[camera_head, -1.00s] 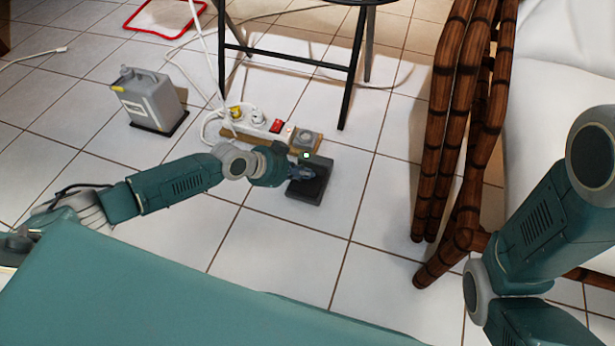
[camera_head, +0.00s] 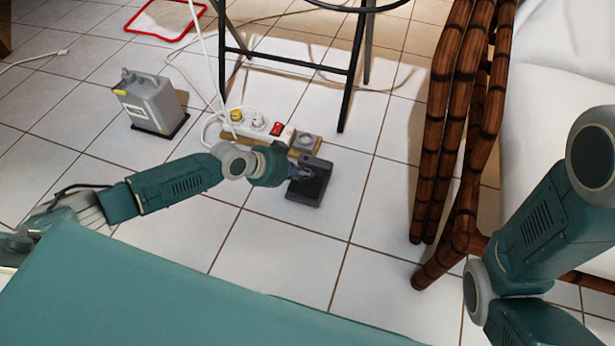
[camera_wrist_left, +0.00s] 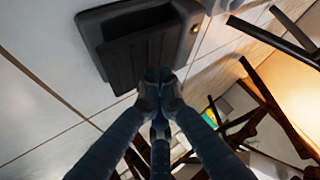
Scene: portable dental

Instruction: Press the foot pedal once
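The foot pedal (camera_head: 314,184) is a dark grey box with a ribbed, tilted plate, on the white tiled floor in the middle of the head view. My left gripper (camera_head: 292,174) reaches it from the left, at its left and back side, partly hidden by my wrist. In the left wrist view the pedal (camera_wrist_left: 119,62) fills the upper middle. There the left gripper's fingertips (camera_wrist_left: 160,82) are together, with nothing seen between them, at the pedal plate's edge. I cannot tell whether they touch it. My right gripper is out of view.
A power strip (camera_head: 254,123) with plugs and a red switch lies just behind my left wrist. A grey canister (camera_head: 150,101) stands at the left. A black-legged stand (camera_head: 350,90) is behind, and a brown wooden frame (camera_head: 440,150) at the right. Floor in front of the pedal is clear.

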